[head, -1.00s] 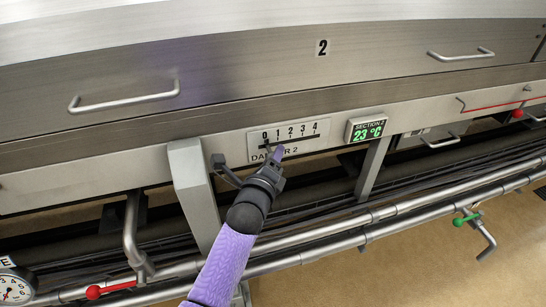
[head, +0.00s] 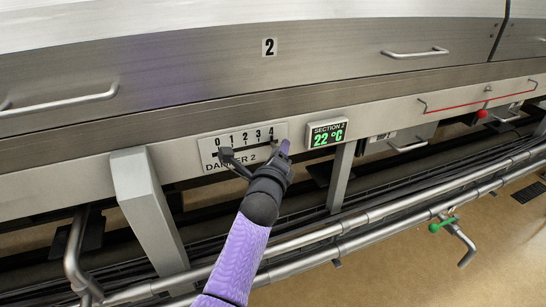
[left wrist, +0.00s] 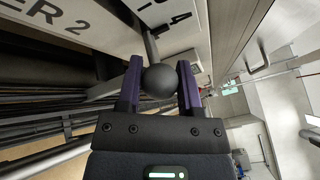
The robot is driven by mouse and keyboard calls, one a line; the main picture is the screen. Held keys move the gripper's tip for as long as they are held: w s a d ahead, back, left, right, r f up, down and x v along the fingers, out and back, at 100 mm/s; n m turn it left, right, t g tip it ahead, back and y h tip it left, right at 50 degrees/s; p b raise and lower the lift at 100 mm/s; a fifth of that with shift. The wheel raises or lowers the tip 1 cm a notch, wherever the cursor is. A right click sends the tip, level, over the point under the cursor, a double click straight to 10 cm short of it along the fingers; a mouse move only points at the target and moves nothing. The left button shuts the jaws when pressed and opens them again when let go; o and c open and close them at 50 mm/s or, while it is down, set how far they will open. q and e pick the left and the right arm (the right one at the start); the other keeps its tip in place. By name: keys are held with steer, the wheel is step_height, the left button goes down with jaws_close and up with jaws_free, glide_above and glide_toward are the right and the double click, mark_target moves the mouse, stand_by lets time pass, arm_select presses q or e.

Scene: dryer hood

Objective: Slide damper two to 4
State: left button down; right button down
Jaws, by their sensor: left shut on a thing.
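Damper two's scale plate (head: 208,148) is a pale label marked 0 to 4 on the steel front, with a dark slot under the numbers. My left gripper (head: 283,150) is at the plate's right end, just below and right of the 4. In the left wrist view, the gripper (left wrist: 160,82) has its purple fingers shut on a black ball knob (left wrist: 160,80). A metal stem (left wrist: 151,46) runs from the knob to the plate, close to the 4. The stem's exact mark is hidden in the head view. My right gripper is out of view.
A green display (head: 327,134) reads Section 2, 22 °C, just right of the plate. A grey post (head: 150,205) stands below the front at left. Pipes (head: 345,240) run below, with a green-handled valve (head: 442,224) at right. A hood panel with handles (head: 415,53) is above.

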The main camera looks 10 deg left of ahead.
arm_select(q)
steer(key=shift+d, duration=0.1)
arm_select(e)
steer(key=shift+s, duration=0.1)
arm_select(q)
steer(key=c, duration=0.5)
jaws_free()
steer(key=shift+w+d, duration=0.1)
steer(key=shift+c, duration=0.2)
steer(key=shift+o, duration=1.3)
steer(key=shift+d, duration=0.1)
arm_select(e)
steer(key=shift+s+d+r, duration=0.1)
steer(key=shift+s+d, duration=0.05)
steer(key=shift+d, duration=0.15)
arm_select(q)
steer(key=shift+s+r+p, duration=0.1)
steer(key=shift+s+p, duration=0.2)
steer(key=shift+p, duration=0.05)
steer(key=s+p, duration=0.4)
steer(key=s, duration=0.5)
steer(key=shift+s, duration=0.15)
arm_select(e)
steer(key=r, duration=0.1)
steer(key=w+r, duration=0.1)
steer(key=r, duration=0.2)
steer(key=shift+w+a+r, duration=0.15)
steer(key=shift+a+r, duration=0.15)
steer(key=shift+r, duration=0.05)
